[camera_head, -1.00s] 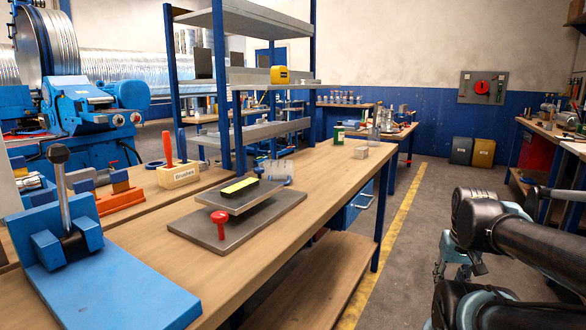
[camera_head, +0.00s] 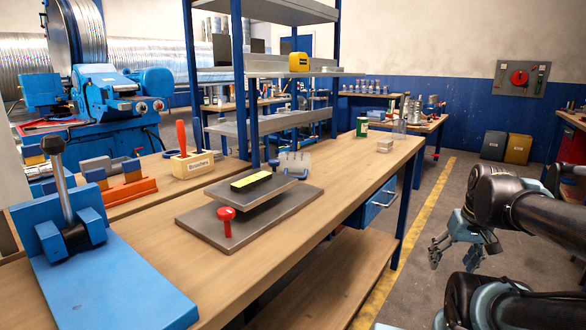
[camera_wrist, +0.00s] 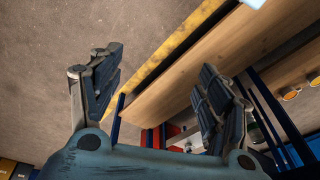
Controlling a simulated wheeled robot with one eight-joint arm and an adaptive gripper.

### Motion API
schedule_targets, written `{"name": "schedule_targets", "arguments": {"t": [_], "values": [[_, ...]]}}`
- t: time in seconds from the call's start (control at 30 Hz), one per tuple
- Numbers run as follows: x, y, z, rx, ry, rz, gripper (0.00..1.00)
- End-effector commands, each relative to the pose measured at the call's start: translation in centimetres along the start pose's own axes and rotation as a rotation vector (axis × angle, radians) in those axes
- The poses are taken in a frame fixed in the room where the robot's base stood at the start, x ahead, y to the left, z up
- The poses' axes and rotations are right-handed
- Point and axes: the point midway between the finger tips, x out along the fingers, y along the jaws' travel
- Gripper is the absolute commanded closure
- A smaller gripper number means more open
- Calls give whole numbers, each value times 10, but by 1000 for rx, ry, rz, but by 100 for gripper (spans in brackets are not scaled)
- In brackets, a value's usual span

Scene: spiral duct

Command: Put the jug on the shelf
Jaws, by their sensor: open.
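The shelf (camera_head: 275,124) is a rack of grey boards on blue posts, behind the bench in the head view. I cannot clearly make out a jug. A pale, see-through vessel (camera_head: 293,163) at the foot of the rack may be it, but its shape is unclear. Clear glassware (camera_head: 399,129) also stands at the bench's far end. My gripper (camera_head: 453,258) is open and empty, hanging over the floor right of the bench and well apart from these things. Its spread fingers also show in the wrist view (camera_wrist: 160,66).
The wooden bench (camera_head: 300,230) carries a blue lever press (camera_head: 115,285), a steel plate fixture with a red knob (camera_head: 226,222), a brush block (camera_head: 192,165), a green bottle (camera_head: 362,127) and a small pale block (camera_head: 385,146). A yellow device (camera_head: 299,62) sits on the middle board. Floor is clear beside the bench.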

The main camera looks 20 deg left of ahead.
Motion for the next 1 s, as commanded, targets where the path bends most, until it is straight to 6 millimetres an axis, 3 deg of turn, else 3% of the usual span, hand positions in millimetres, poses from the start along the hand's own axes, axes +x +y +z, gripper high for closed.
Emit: {"name": "schedule_targets", "arguments": {"t": [0.6, 1.0], "values": [[-87, -174, -178, -826, 267, -574, 30], [-131, -272, -269, -1217, 596, -834, 30]]}}
